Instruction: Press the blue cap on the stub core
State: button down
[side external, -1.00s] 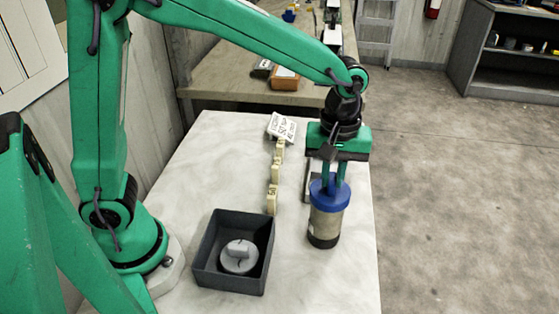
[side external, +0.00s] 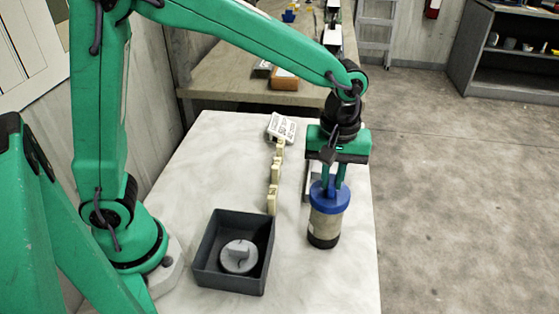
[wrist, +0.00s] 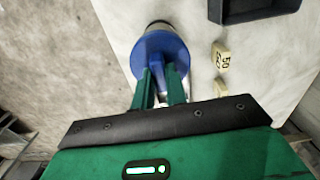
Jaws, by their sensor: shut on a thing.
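The stub core (side external: 325,225) is a short grey-tan cylinder with a dark lower end, standing upright on the white table. The blue cap (side external: 330,197) sits over its top end. My gripper (side external: 334,190) is above the core, pointing down, with its green fingers shut on the cap's raised grip. In the wrist view the blue cap (wrist: 158,52) is between and beyond the fingertips, and a little of the core (wrist: 158,25) shows past it. How far the cap is seated on the core cannot be told.
A dark open tray (side external: 203,265) holds a grey round cap (side external: 239,257) with a raised grip, left of the core. Several cream number blocks (side external: 272,200) stand in a row behind, with a printed card (side external: 281,128) beyond. A grey metal piece (side external: 308,185) stands behind the gripper.

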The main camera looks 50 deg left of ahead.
jog(key=shift+f, duration=0.85)
dwell(0.4)
jog(key=c, duration=0.9)
grip_release()
jog(key=shift+o, duration=0.2)
jog(key=shift+r, duration=0.15)
jog(key=shift+r, duration=3.4)
